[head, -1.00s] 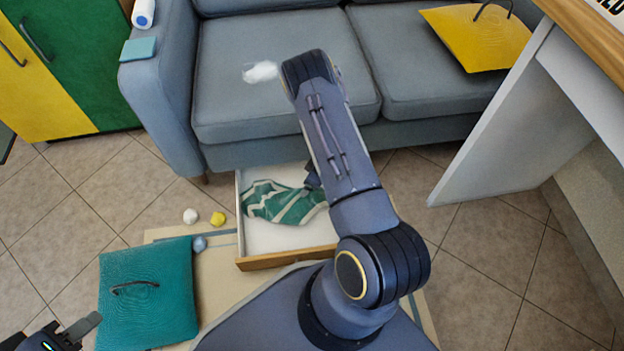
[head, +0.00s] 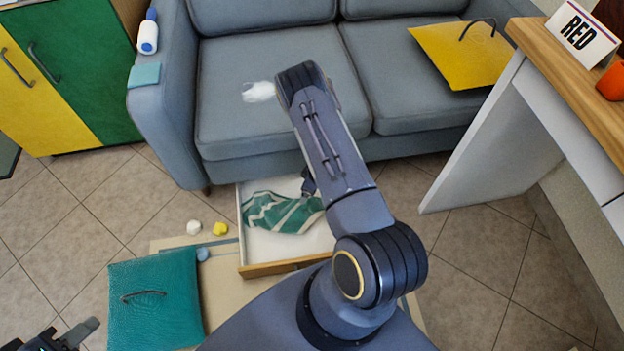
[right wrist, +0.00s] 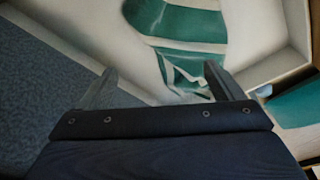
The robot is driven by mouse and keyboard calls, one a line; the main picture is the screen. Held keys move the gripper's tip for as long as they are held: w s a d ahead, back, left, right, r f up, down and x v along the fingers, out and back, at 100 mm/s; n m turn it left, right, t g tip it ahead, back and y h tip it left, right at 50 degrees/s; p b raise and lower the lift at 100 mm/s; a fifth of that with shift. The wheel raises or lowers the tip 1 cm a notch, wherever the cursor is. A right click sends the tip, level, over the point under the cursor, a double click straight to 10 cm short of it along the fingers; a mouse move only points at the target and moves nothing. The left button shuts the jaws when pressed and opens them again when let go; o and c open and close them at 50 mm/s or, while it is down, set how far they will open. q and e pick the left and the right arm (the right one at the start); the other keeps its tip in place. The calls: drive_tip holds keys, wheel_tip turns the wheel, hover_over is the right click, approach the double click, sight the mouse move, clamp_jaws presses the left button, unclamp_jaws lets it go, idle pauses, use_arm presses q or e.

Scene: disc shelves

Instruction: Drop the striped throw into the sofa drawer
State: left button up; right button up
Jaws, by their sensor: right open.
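The striped throw (head: 282,212), green with pale stripes, lies crumpled inside the open sofa drawer (head: 285,267), on its white floor. It also shows in the right wrist view (right wrist: 185,28), ahead of my right gripper (right wrist: 160,70). That gripper is open, its two fingers wide apart with nothing gripped between them. In the head view it is mostly hidden behind my right arm, over the drawer's right part. My left gripper (head: 78,334) is at the bottom left corner, partly cut off, near the teal cushion; its opening is unclear.
A teal cushion (head: 155,300) with a handle lies on the floor left of the drawer. Small white (head: 193,227), yellow (head: 220,228) and bluish (head: 203,253) balls lie nearby. A desk (head: 560,70) stands at the right. Tiled floor between drawer and desk is clear.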

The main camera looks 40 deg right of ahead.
drive_tip(key=shift+s+d+r+g+p, duration=0.15)
drive_tip(key=shift+r+g+p, duration=0.25)
drive_tip(key=shift+r+p, duration=1.1)
drive_tip(key=shift+f+p, duration=0.3)
drive_tip(key=shift+p, duration=0.05)
wheel_tip(320, 180, up, 8)
drive_tip(key=s+p, duration=0.1)
drive_tip(key=p, duration=0.2)
drive_tip(key=shift+d+f, duration=0.2)
drive_tip(key=shift+f, duration=0.05)
drive_tip(key=shift+s+a, duration=0.1)
